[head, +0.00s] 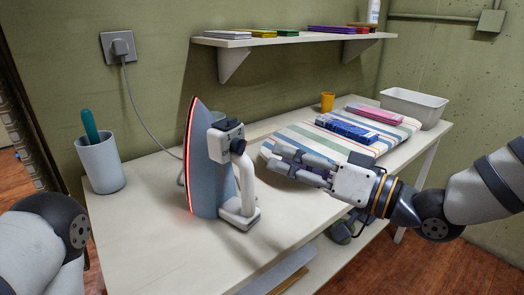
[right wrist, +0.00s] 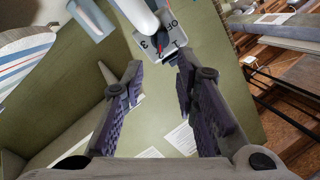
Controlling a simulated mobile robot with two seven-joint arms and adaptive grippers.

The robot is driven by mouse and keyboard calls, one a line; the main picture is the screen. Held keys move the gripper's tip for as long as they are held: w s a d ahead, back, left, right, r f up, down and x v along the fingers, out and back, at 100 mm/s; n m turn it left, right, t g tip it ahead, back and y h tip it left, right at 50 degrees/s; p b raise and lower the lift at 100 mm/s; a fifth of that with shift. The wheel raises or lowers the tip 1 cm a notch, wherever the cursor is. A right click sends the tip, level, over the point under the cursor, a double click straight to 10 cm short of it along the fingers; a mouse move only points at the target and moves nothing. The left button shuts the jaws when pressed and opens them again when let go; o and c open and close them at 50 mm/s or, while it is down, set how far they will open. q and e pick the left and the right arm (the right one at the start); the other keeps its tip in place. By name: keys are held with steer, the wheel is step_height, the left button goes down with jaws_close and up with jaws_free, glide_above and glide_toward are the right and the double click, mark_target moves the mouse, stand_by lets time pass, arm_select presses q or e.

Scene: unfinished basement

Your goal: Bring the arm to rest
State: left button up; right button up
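A blue-grey and white iron (head: 212,165) stands upright on its heel on the white table (head: 150,240). The edge of its soleplate shows red. Its dial (right wrist: 160,38), with "OF" and "3" readable, is ahead of my fingertips in the right wrist view. My right gripper (head: 274,158) is just right of the iron's handle, above the table and in front of the striped cloth. Its two fingers (right wrist: 160,75) are spread apart with nothing held between them. My left arm shows at the lower left; its gripper is out of view.
The iron's cord runs to a wall socket (head: 119,46). A grey cup (head: 102,167) with a teal-handled item stands left. Behind my right gripper are a folded striped cloth (head: 300,137), a yellow cup (head: 327,102) and a white bin (head: 415,107). A wall shelf (head: 290,38) hangs above.

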steer(key=v, duration=0.3)
steer(key=shift+s+d, duration=0.25)
steer(key=shift+d, duration=0.05)
steer(key=s+d+f+m+g+h, duration=0.15)
steer(key=s+f+g+h, duration=0.35)
steer(key=f, duration=0.8)
steer(key=s+d+f+m+g+h, duration=0.15)
steer(key=s+f, duration=0.45)
steer(key=f, duration=0.8)
steer(key=s+d+f+g+h, duration=0.2)
steer(key=s+d+f, duration=0.1)
steer(key=s, duration=0.6)
steer(key=s+d+f+g+h, duration=0.3)
steer(key=s+f, duration=0.1)
steer(key=s, duration=0.5)
steer(key=s+d+f+g+h, duration=0.2)
steer(key=s+d+f, duration=0.1)
steer(key=s, duration=0.6)
steer(key=shift+s+d+f+m, duration=0.3)
steer(key=shift+f, duration=0.05)
